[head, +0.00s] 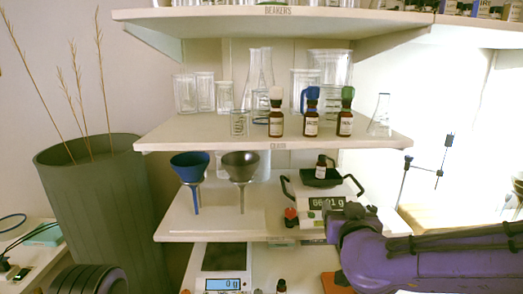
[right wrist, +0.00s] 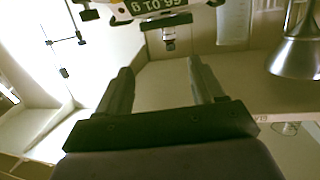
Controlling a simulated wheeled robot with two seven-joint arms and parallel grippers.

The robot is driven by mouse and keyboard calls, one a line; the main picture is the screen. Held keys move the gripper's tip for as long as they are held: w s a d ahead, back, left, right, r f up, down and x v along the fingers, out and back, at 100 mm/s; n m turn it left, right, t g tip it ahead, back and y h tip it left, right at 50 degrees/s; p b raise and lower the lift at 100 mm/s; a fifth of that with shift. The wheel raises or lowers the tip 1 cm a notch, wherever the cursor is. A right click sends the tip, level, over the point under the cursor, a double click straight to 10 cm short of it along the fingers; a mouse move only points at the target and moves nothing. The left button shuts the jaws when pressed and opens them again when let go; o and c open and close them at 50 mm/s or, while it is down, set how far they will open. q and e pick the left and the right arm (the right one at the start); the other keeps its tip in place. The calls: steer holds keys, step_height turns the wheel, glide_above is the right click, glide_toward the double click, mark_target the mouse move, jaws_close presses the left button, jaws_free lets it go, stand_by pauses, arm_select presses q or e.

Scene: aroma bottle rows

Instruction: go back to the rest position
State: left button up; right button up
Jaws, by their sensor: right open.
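My right arm reaches in from the lower right in the head view, and its purple link covers part of the lower shelves. In the right wrist view my right gripper (right wrist: 160,80) is open, with nothing between its two dark fingers. That view is upside down. A small brown bottle (head: 321,167) stands on the black pan of a scale (head: 325,203) on the middle shelf. The same bottle shows beyond my fingers in the right wrist view (right wrist: 169,39), apart from them. My left gripper is not in view.
Three brown bottles with white, blue and green tops (head: 311,120) stand on the shelf above, near glass beakers. A blue funnel (head: 190,168) and a grey funnel (head: 240,168) stand left of the scale. A second scale (head: 226,284) is below. A tall grey-green planter (head: 98,205) stands left.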

steer(key=s+d+f+m+g, duration=0.1)
steer(key=s+d+f+m, duration=0.1)
steer(key=f, duration=0.6)
steer(key=s+d+f+m+g, duration=0.2)
steer(key=s+f+m, duration=0.1)
steer(key=f, duration=0.5)
steer(key=s+d+f+m+g, duration=0.1)
steer(key=s+d+f+m, duration=0.1)
steer(key=f, duration=0.6)
steer(key=s+d+f+g, duration=0.3)
steer(key=s+f+g, duration=0.1)
steer(key=s+f, duration=0.7)
steer(key=s+d+f+n+g+h, duration=0.1)
steer(key=s+d+f+g, duration=0.2)
steer(key=s+f, duration=0.9)
steer(key=s+g, duration=0.1)
steer(key=s, duration=0.4)
steer(key=shift+n+b, duration=0.3)
